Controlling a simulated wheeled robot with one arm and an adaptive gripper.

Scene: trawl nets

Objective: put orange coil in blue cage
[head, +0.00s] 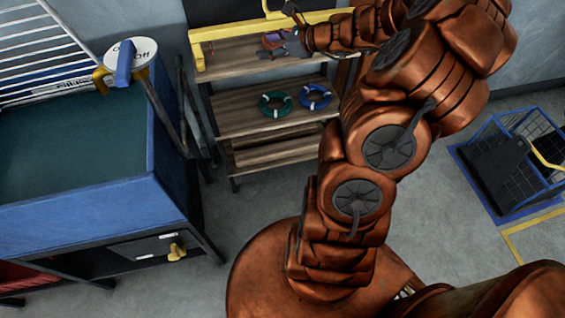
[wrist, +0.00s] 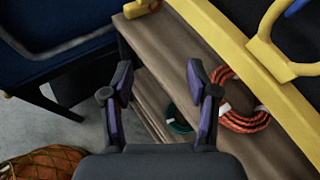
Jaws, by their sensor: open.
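The orange coil (wrist: 242,118) lies on the wooden top shelf, beside the right finger in the wrist view; part of it is hidden behind that finger. In the head view the coil (head: 272,41) is small, near the shelf's yellow rail.
A yellow rail (wrist: 233,42) runs along the top shelf. A green ring (head: 275,105) and a blue ring (head: 315,97) lie on the shelf below. A blue-sided table (head: 75,220) stands left. An orange net bundle (wrist: 42,163) shows bottom left. Grey floor lies before the cage.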

